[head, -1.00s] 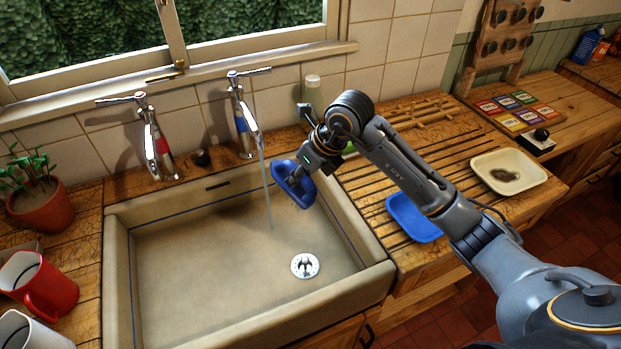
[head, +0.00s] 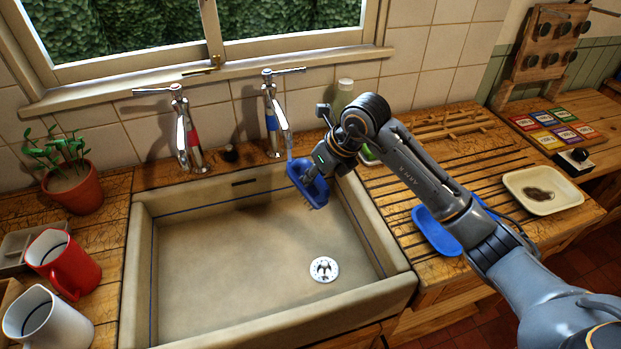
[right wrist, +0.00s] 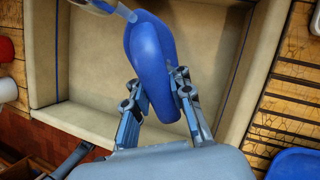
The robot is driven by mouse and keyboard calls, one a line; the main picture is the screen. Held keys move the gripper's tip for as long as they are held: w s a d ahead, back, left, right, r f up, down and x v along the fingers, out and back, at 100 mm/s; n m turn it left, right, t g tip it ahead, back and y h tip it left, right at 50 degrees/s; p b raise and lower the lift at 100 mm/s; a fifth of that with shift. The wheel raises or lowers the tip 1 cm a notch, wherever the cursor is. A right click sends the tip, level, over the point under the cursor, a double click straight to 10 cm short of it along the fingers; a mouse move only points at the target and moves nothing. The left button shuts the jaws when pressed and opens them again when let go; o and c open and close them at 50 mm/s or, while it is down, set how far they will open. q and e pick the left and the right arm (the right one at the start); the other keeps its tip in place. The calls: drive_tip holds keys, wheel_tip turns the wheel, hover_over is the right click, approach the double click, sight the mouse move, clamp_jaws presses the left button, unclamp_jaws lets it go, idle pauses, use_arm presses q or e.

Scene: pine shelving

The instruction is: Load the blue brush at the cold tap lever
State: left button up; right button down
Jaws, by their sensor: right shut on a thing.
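The blue brush (head: 304,184) is over the back right part of the sink, bristles facing down, below the spout of the blue-banded cold tap (head: 272,118). My right gripper (head: 319,170) is shut on the brush. The right wrist view shows its fingers (right wrist: 158,84) on either side of the blue body (right wrist: 148,50). The cold tap's lever (head: 287,71) sits on top of the tap, apart from the gripper. Water from the spout meets the brush near its upper left end. My left gripper is not in view.
The red-banded tap (head: 186,135) stands to the left. The sink (head: 230,260) is otherwise empty, with a drain (head: 324,270). Mugs (head: 64,262) and a plant (head: 70,185) stand left.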

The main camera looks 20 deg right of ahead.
drive_tip(key=s+d+b, duration=0.1)
drive_tip(key=s+d, duration=0.4)
drive_tip(key=d, duration=0.1)
drive_tip(key=shift+s, duration=0.2)
idle(0.4)
idle(1.1)
drive_tip(key=s+d+r, duration=0.3)
drive_tip(key=r, duration=0.1)
drive_tip(key=shift+s+d+p, duration=0.2)
drive_tip(key=shift+d+p, duration=0.1)
idle(0.9)
